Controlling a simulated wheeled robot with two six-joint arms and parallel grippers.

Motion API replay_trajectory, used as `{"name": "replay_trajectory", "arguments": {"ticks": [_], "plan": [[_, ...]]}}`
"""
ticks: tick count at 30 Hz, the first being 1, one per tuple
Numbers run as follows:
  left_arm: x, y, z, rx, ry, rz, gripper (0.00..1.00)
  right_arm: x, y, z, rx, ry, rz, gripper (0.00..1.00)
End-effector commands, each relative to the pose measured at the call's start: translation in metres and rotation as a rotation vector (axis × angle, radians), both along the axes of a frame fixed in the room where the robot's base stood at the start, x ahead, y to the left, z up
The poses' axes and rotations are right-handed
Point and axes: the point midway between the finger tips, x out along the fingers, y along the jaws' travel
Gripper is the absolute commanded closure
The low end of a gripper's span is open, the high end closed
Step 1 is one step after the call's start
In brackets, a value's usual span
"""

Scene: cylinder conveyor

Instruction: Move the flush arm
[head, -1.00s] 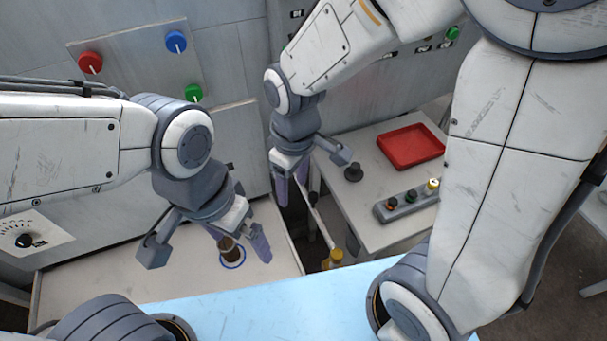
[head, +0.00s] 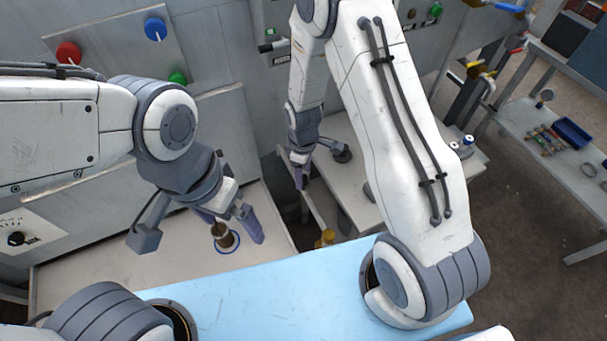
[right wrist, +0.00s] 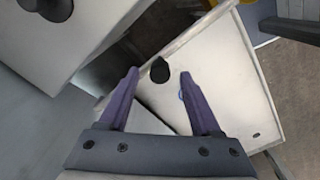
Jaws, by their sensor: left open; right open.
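No part is labelled as the flush arm, so I cannot tell for certain which one it is. A black rounded knob (right wrist: 160,68) shows between my right fingertips in the right wrist view, at the edge of a pale surface. My right gripper (head: 318,168) is open and empty above the right-hand table, and its fingers also show in the right wrist view (right wrist: 160,75). I cannot tell its distance from the knob. My left gripper (head: 200,232) is open above the left pale table, near a brown cylinder (head: 221,235) that stands on a blue-ringed spot.
A grey panel with red (head: 68,53), blue (head: 155,29) and green knobs stands behind the left table (head: 90,260). A yellow part (head: 327,237) sits in the gap between tables. A side bench (head: 560,150) with a blue tray (head: 572,132) stands at the right.

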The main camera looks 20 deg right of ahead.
Motion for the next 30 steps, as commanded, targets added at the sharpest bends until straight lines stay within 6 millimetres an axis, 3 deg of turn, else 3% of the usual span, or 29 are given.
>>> {"name": "replay_trajectory", "arguments": {"ticks": [6, 15, 16, 20, 21, 30], "plan": [[0.000, 0.000, 0.003, 0.000, 0.000, 0.000, 0.00, 0.000, 0.000, -0.018, 0.000, 0.000, 0.000, 0.35], [0.000, 0.000, 0.003, 0.000, 0.000, 0.000, 0.00, 0.001, 0.000, -0.020, 0.000, -0.001, -0.001, 0.35], [0.000, 0.000, 0.003, 0.000, 0.000, 0.000, 0.00, 0.000, 0.000, -0.020, 0.000, -0.001, -0.001, 0.43], [0.000, 0.000, 0.003, 0.000, 0.000, 0.000, 0.00, 0.000, 0.000, -0.020, 0.000, -0.001, -0.001, 0.93], [0.000, 0.000, 0.003, 0.000, 0.000, 0.000, 0.00, 0.000, 0.000, -0.020, 0.000, -0.001, -0.001, 1.00], [0.000, 0.000, 0.003, 0.000, 0.000, 0.000, 0.00, 0.000, 0.000, -0.020, 0.000, -0.001, -0.001, 1.00]]}}
